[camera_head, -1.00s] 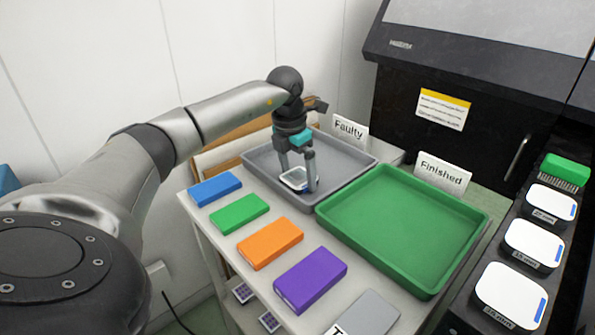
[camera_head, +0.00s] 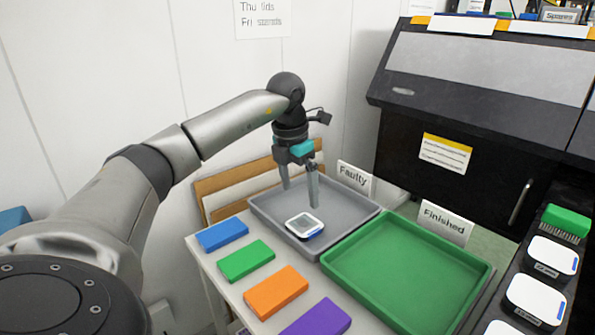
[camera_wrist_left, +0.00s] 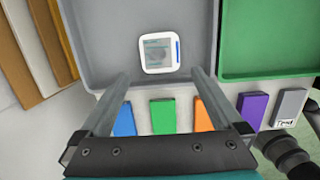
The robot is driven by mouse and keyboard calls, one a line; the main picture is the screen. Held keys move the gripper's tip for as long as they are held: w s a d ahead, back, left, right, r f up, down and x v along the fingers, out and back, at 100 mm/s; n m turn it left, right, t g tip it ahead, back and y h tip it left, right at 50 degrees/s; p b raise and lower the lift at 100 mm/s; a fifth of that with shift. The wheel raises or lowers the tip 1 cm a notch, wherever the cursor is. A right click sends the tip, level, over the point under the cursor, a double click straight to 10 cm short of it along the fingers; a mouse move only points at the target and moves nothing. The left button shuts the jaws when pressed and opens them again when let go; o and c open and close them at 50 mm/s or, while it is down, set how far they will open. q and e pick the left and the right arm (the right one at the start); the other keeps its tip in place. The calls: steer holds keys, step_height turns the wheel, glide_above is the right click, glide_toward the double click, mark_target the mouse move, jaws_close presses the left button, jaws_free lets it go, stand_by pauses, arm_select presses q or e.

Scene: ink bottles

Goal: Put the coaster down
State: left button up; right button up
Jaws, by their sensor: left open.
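The coaster (camera_head: 304,226) is a small white rounded square with a grey face and a blue edge strip. It lies flat in the grey tray (camera_head: 358,219) marked Faulty, near its front edge. It also shows in the left wrist view (camera_wrist_left: 159,53), ahead of the fingers and apart from them. My left gripper (camera_head: 300,196) is open and empty above the grey tray, with its fingers pointing down. In the left wrist view the open fingers (camera_wrist_left: 160,78) are widely spread. My right gripper is not in view.
A green tray (camera_head: 478,283) marked Finished stands right of the grey tray. Blue (camera_head: 222,235), green (camera_head: 246,260), orange (camera_head: 275,292) and purple (camera_head: 318,322) blocks line the table's front. Brown boards (camera_head: 215,182) stand behind. White square devices (camera_head: 536,300) sit on a black rack at right.

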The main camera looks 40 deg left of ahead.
arm_select(q)
steer(key=shift+s+r+p, duration=0.2)
steer(key=shift+r+p, duration=0.2)
steer(key=shift+r, duration=1)
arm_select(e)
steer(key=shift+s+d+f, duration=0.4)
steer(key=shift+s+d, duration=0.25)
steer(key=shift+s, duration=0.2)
